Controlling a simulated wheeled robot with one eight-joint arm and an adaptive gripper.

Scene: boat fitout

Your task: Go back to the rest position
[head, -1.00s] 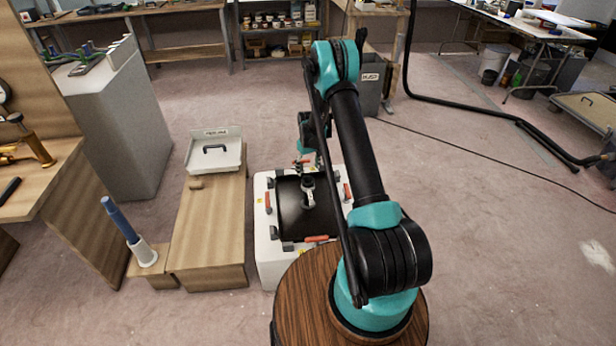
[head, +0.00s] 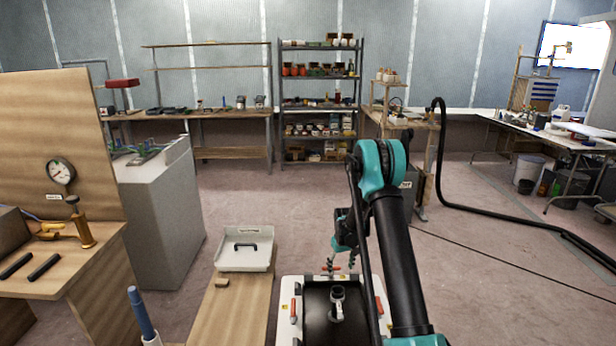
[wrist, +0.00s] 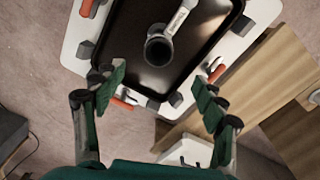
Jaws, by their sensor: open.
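My gripper (wrist: 158,98) is open and empty, with its two green-padded fingers spread wide in the wrist view. In the head view my gripper (head: 340,266) hangs at the far edge of a white box with a black hatch panel (head: 316,318). In the wrist view the black panel (wrist: 193,62) lies beyond the fingertips, with a grey round fitting and handle (wrist: 160,46) on it. The fitting also shows in the head view (head: 337,301). Orange-handled clamps (wrist: 216,73) sit around the panel's edge. Whether the fingers touch anything cannot be told.
A white tray with a black handle (head: 244,252) stands on a low wooden bench (head: 232,310) to the left. A blue-handled tool (head: 140,312) stands upright nearby. A grey cabinet (head: 165,215) is further left. A black hose (head: 480,210) crosses the floor at right. The middle floor is open.

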